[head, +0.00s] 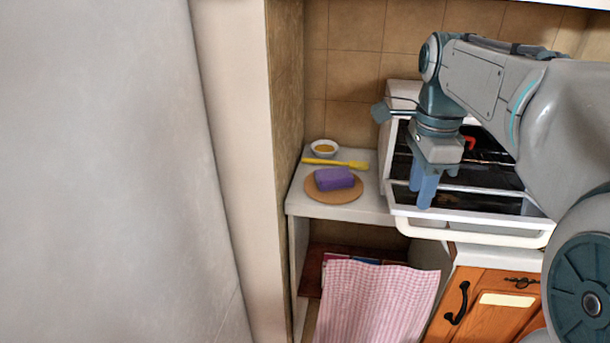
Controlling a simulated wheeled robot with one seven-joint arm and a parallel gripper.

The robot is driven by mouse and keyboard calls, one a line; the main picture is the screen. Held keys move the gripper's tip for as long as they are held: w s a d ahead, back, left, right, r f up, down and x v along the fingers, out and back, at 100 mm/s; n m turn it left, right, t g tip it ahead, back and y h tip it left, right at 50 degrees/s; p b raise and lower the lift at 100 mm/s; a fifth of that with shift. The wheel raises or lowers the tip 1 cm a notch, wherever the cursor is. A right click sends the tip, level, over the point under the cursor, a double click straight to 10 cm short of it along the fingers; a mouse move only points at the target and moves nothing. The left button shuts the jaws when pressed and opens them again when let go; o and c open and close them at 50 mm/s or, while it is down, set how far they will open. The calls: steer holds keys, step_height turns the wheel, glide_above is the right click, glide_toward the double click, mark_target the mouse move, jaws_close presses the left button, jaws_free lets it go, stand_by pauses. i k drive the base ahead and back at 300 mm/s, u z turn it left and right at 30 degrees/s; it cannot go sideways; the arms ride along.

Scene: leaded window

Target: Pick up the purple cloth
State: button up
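The purple cloth (335,178) looks like a thick folded block. It lies on a round tan board (318,194) on the white counter. My gripper (424,190) points down to the right of the cloth, in front of the oven, clearly apart from the cloth. Its blue fingers overlap in this view, so how far apart they are is unclear. I see nothing held between them.
A yellow-handled brush (340,163) and a small white bowl (323,148) are behind the board. The white oven (397,187) stands right of it, and a wall panel (285,100) rises on the left. A pink checked towel (372,305) hangs below the counter (365,214).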

mark_target(327, 179)
steer(key=u, duration=0.3)
steer(key=i, duration=0.85)
steer(key=u, duration=0.15)
